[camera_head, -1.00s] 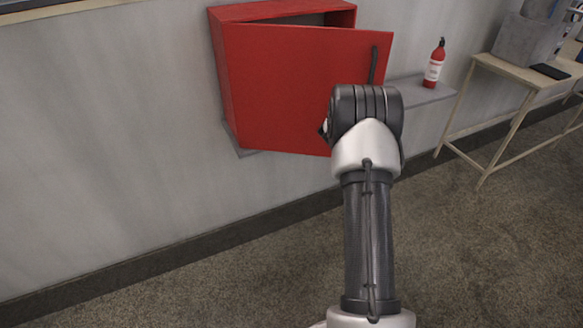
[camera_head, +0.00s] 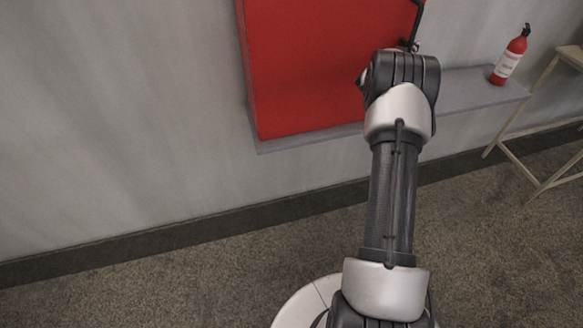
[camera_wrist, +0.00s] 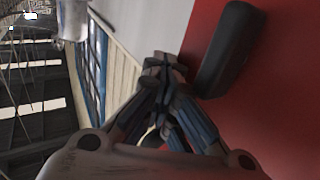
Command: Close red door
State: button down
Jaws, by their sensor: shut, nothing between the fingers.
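The red door (camera_head: 320,70) is the front of a wall-mounted red cabinet, and its top is cut off in the head view. It looks nearly flush with the cabinet, but I cannot tell whether a gap remains. Its dark handle (camera_head: 418,22) is at the right edge. In the wrist view the red door (camera_wrist: 265,115) fills the right side, with the black handle (camera_wrist: 228,50) on it. My gripper (camera_wrist: 163,66) is shut and empty, its fingertips beside the handle and close to the door's edge. Contact is unclear. The wrist mostly hides it in the head view.
A grey shelf (camera_head: 470,90) is under the cabinet, with a red fire extinguisher (camera_head: 510,55) standing on its right part. A light wooden table (camera_head: 540,125) stands at the right. The carpet floor (camera_head: 180,275) is clear at the left.

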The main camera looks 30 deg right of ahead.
jog(key=shift+w+r, duration=0.3)
jog(key=shift+r, duration=0.05)
